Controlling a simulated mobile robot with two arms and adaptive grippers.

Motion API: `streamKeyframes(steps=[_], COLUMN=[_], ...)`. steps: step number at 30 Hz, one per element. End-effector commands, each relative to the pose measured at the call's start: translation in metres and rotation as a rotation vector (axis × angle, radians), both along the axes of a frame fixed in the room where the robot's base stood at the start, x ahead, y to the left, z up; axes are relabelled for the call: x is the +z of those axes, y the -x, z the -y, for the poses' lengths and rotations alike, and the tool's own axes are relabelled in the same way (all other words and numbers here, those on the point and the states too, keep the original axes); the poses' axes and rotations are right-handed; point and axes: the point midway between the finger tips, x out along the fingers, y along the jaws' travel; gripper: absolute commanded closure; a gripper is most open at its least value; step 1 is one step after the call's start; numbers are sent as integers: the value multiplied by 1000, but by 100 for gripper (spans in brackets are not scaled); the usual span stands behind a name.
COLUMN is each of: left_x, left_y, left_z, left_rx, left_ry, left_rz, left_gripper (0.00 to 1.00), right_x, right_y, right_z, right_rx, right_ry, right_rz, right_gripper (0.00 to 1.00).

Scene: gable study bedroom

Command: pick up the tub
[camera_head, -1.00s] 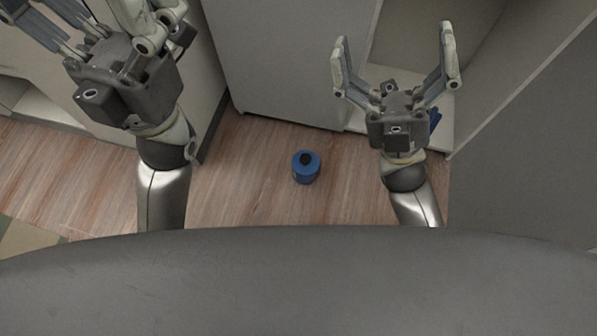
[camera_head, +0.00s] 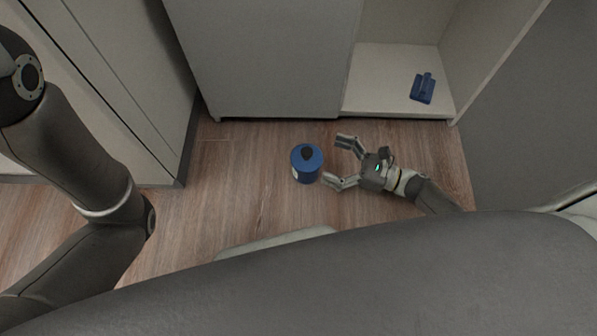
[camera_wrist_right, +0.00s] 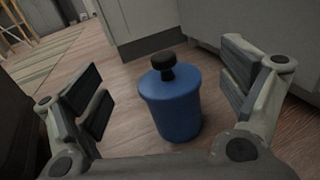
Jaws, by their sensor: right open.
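The tub (camera_head: 298,163) is blue with a black knob on its lid and stands upright on the wooden floor in the head view. In the right wrist view the tub (camera_wrist_right: 174,104) is ahead, between the two spread fingers and apart from both. My right gripper (camera_head: 337,161) is open and empty, low near the floor just right of the tub, with its fingers pointing at it. It also shows in the right wrist view (camera_wrist_right: 165,88). My left arm shows at the left of the head view, but its gripper is out of view.
A cabinet (camera_head: 275,70) stands behind the tub. An open shelf (camera_head: 385,75) at the back right holds a small blue object (camera_head: 423,88). Another cabinet (camera_head: 120,75) is at the left. Bare floor (camera_head: 235,200) lies left of the tub.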

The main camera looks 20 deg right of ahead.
Motion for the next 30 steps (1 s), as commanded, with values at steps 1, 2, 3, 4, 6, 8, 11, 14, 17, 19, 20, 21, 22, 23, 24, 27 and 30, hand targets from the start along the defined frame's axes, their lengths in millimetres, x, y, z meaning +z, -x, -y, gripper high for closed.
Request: streamKeyframes(steps=[1,2,3,4,6,8,11,14,17,19,20,21,22,23,24,27,30], left_x=[-2,-3,-5,-8,-16,-23,-35,-46,-55,-60,-61,-61,-61,-62,-62,-64,-71], left_y=[2,3,3,3,3,3,2,2,3,3,3,3,3,3,3,3,3], left_z=[0,0,0,0,0,0,0,0,0,0,0,0,0,0,0,0,0], left_rx=[-1,0,0,0,0,0,0,0,0,0,0,0,0,0,0,0,0], left_ry=[0,0,0,0,0,0,0,0,0,-1,-1,-1,-1,-1,-1,-1,-1], left_rz=[6,7,7,7,7,6,6,6,7,8,8,8,8,8,8,8,8], left_gripper=[10,10,10,10,10,10,10,10,10,10,10,10,10,10,10,10,10], right_x=[-7,-11,-15,-18,-29,-39,-54,-69,-82,-89,-91,-89,-88,-87,-87,-87,-88], right_y=[1,1,1,1,1,1,1,1,1,1,1,-1,-3,-4,-6,-9,-17], right_z=[3,4,4,5,4,4,4,4,4,4,4,1,-2,-4,-6,-11,-23], right_rx=[0,0,0,0,-1,-2,-1,0,0,-1,-1,1,1,1,1,0,1], right_ry=[19,26,31,33,31,30,30,29,29,29,28,27,27,27,26,26,26], right_rz=[8,11,15,15,13,13,14,13,13,14,14,16,17,17,16,15,17], right_gripper=[7,7,7,7,7,7,7,7,7,7,7,7,7,7,7,7,7])
